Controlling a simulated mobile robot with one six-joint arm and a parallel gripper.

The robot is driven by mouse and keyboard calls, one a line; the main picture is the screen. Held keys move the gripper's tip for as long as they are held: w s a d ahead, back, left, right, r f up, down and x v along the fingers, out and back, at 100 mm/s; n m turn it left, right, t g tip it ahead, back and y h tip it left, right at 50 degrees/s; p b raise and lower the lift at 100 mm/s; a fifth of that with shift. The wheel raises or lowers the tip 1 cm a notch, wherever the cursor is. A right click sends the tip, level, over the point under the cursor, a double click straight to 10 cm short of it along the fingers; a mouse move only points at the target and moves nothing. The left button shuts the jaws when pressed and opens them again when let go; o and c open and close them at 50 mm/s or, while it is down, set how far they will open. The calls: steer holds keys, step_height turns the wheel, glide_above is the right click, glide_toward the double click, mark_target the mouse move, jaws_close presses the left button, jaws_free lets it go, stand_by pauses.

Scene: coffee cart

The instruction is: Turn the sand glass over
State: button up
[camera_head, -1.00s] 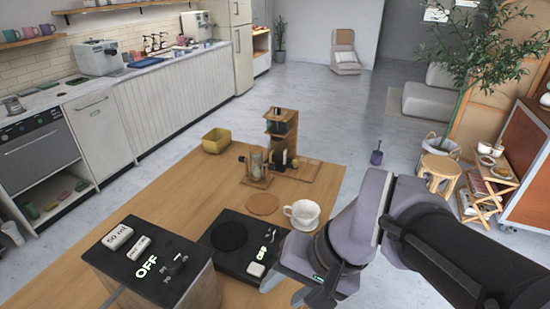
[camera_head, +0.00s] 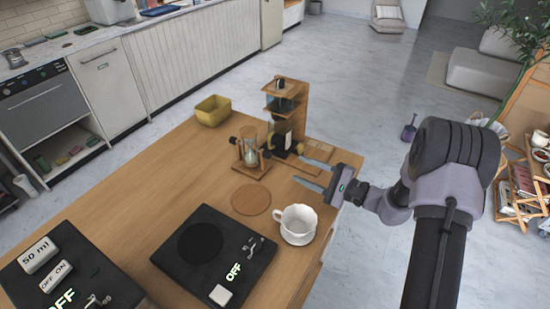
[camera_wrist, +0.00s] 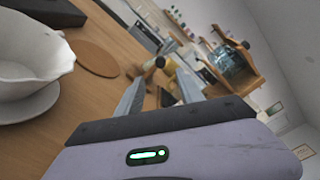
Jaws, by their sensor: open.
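The sand glass (camera_head: 250,151) stands in a wooden stand (camera_head: 252,170) on the wooden counter, with dark round knobs at its sides. My gripper (camera_head: 301,171) is open and empty to the right of the sand glass, apart from it, with its fingers pointing left toward it. In the wrist view my gripper (camera_wrist: 160,92) has its two fingers spread, and small wooden and dark parts show beyond and between them. I cannot clearly make out the sand glass there.
A white cup (camera_head: 299,219) on a saucer, a round coaster (camera_head: 251,200) and a black scale (camera_head: 214,257) are in front. A yellow bin (camera_head: 212,110) is behind left.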

mark_target(270, 156)
steer(key=b+x, duration=0.1)
steer(key=x, duration=0.9)
steer(key=shift+w+a+b, duration=0.15)
steer(key=shift+b, duration=0.15)
jaws_close()
